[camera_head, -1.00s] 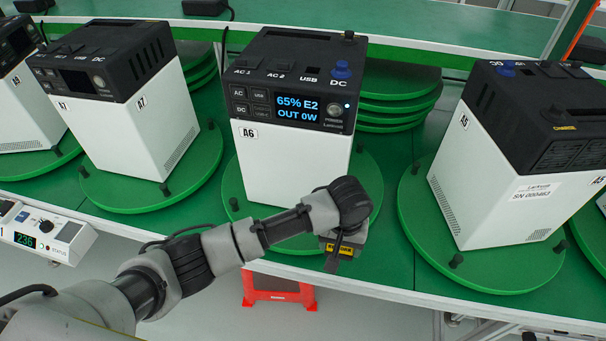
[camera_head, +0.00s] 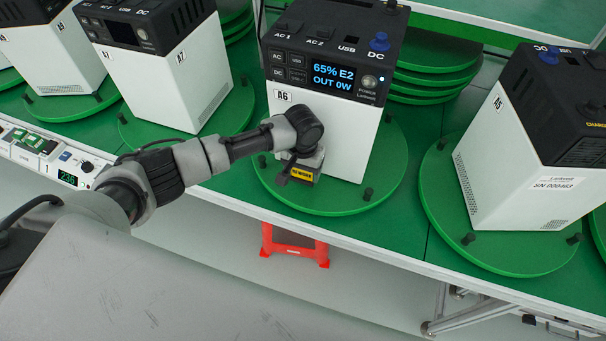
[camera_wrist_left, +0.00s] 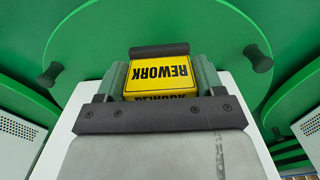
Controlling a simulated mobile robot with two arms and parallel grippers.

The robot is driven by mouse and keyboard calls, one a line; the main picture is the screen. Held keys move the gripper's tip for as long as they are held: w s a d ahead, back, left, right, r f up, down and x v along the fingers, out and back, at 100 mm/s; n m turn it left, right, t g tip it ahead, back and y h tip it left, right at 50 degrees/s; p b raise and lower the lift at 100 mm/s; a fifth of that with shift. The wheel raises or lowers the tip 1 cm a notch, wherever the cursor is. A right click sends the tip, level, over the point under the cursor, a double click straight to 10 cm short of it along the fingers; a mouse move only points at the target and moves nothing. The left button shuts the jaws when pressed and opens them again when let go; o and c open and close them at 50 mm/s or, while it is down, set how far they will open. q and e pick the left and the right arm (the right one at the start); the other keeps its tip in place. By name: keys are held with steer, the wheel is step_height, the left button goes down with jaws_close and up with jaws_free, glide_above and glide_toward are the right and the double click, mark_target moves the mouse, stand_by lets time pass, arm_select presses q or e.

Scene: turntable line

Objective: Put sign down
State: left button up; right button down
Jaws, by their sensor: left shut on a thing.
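A small yellow sign with black "REWORK" lettering (camera_wrist_left: 160,76) is between the jaws of my left gripper (camera_wrist_left: 163,82) in the left wrist view. In the head view the sign (camera_head: 302,173) shows below my left gripper (camera_head: 299,165), in front of the white face of unit A6 (camera_head: 345,135). The gripper is shut on the sign. Unit A6 stands on a green turntable disc (camera_head: 330,205), whose rim shows below the sign. I cannot tell whether the sign touches the disc. My right gripper is not in view.
Unit A7 (camera_head: 165,90) stands on its disc to the left, and unit A5 (camera_head: 500,160) to the right. Dark pegs (camera_head: 367,193) stick up from the discs. A red stool (camera_head: 295,243) is on the floor below the table edge. A control box (camera_head: 65,178) is at the left.

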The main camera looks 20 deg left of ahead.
mark_target(303, 177)
arm_select(q)
steer(key=shift+f, duration=1.65)
steer(key=shift+f, duration=0.1)
steer(key=o, duration=1)
steer(key=shift+c, duration=0.2)
step_height(303, 177, up, 12)
steer(key=shift+r+b, duration=0.15)
steer(key=shift+b, duration=0.3)
